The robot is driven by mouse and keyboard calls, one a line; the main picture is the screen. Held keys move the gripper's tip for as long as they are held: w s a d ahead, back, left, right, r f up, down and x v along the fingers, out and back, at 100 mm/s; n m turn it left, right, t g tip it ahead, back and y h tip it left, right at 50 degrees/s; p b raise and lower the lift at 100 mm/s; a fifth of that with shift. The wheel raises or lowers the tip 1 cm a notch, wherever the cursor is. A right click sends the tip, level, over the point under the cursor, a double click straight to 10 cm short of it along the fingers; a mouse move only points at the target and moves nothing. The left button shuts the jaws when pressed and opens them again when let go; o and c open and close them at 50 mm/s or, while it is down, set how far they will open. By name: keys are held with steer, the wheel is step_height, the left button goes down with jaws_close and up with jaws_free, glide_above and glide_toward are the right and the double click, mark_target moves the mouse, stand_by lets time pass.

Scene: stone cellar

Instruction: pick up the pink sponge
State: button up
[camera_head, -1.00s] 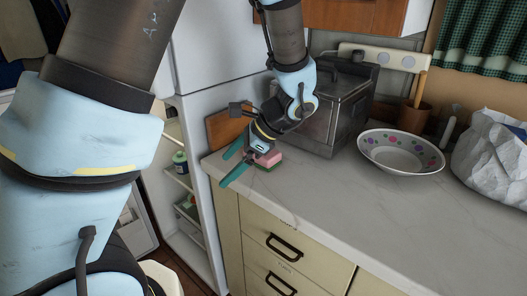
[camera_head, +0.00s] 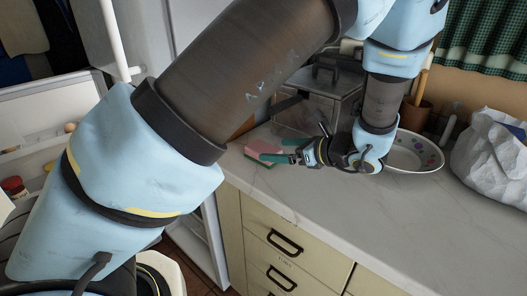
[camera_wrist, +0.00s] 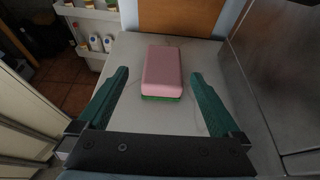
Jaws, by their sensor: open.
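The pink sponge (camera_wrist: 163,70) lies flat on the pale marble counter, pink on top with a green layer beneath. In the wrist view it is ahead of my gripper (camera_wrist: 160,90), centred between the two green fingers, its near end reaching between the tips. The fingers are spread and do not appear to touch it. In the head view my gripper (camera_head: 268,153) comes in low from the right, and the sponge (camera_head: 259,150) is partly hidden behind its fingers near the counter's left end.
A metal box-shaped appliance (camera_head: 322,95) stands behind the gripper; its side (camera_wrist: 270,75) rises close on the right in the wrist view. A dotted bowl (camera_head: 418,154) and a white bag (camera_head: 492,150) stand to the right. A wooden board (camera_wrist: 180,15) is beyond the sponge. The counter front is clear.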

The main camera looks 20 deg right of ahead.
mark_target(273, 152)
steer(key=shift+d+f+p+x, duration=0.1)
steer(key=shift+f+p+x, duration=0.2)
steer(key=shift+x, duration=0.6)
steer(key=shift+d+f+p+x, duration=0.15)
steer(key=shift+p+x, duration=0.3)
steer(key=shift+x, duration=0.45)
steer(key=shift+d+f+p+x, duration=0.1)
steer(key=shift+p+x, duration=0.25)
steer(key=shift+x, duration=0.5)
steer(key=shift+c, duration=0.2)
steer(key=c, duration=1.2)
